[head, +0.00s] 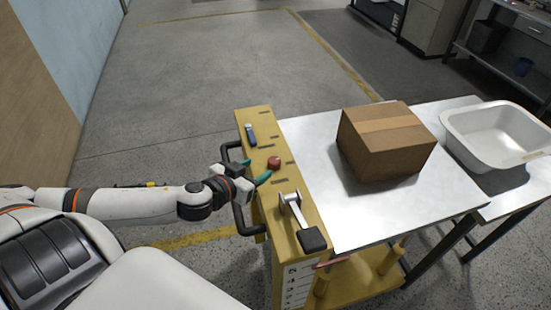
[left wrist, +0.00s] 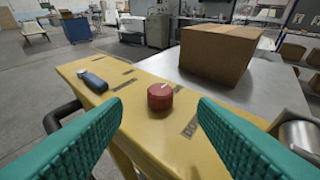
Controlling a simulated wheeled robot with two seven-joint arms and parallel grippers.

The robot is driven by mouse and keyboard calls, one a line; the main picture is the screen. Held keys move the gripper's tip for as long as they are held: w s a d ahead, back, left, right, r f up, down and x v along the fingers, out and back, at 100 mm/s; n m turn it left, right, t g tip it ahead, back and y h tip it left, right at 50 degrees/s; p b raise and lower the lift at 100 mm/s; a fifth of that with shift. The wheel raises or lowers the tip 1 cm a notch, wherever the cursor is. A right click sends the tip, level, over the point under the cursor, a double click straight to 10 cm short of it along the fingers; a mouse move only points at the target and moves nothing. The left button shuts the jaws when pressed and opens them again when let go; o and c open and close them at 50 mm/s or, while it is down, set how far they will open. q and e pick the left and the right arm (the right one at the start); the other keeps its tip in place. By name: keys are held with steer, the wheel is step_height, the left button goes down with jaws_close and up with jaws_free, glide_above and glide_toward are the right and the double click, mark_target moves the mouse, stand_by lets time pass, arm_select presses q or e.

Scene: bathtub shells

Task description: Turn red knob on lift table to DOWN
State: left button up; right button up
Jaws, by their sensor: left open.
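The red knob (head: 274,162) sits on the yellow control panel (head: 262,125) of the lift table. In the left wrist view the red knob (left wrist: 160,97) stands upright with a light mark on its top, between dark labels too small to read. My left gripper (head: 255,171) is open at the panel's left side, its teal fingertips close to the knob. In the left wrist view my left gripper (left wrist: 160,125) has one finger on each side of the picture, with the knob ahead in the gap. It does not grip the knob. My right gripper is not in view.
A blue-black switch (head: 250,134) and a metal lever with a black pad (head: 312,239) are on the panel. A black handle bar (head: 240,217) runs along its left side. A cardboard box (head: 385,142) sits on the metal tabletop (head: 345,215). A white tub (head: 495,135) stands at right.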

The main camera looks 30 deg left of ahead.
mark_target(273, 160)
arm_select(q)
steer(key=p+x, duration=0.1)
steer(key=x, duration=0.6)
steer(key=shift+w, duration=0.35)
steer(key=shift+p+x, duration=0.3)
steer(key=shift+x, duration=0.6)
steer(key=shift+s+d+f, duration=0.1)
steer(key=shift+f, duration=0.05)
steer(key=c, duration=1)
steer(key=shift+o, duration=0.2)
